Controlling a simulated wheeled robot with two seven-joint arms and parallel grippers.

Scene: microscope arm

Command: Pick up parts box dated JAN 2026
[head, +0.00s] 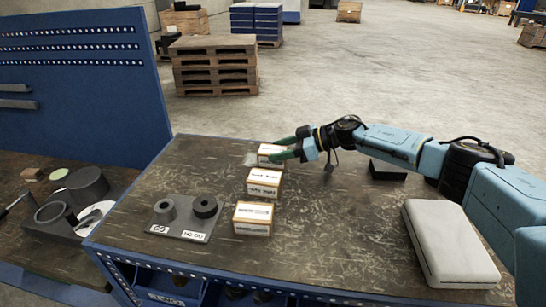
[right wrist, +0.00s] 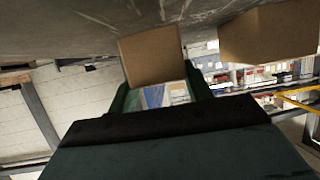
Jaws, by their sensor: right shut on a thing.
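Three small cardboard parts boxes with white labels stand in a row on the dark workbench (head: 330,225). The far box (head: 268,150) is between the fingers of my right gripper (head: 277,149), which is shut on it. The middle box (head: 264,182) and the near box (head: 252,218) stand free. The label dates are too small to read surely. In the right wrist view the held box (right wrist: 151,55) sits between the green fingers, and another box (right wrist: 268,36) is to its right. I cannot tell whether the held box is clear of the bench. My left gripper is not in view.
A grey plate (head: 184,231) with two round gauges marked GO and NO GO lies left of the boxes. A light grey case (head: 449,244) lies at the right, and a black block (head: 387,170) behind it. A blue pegboard (head: 80,80) stands at the left. The bench centre is clear.

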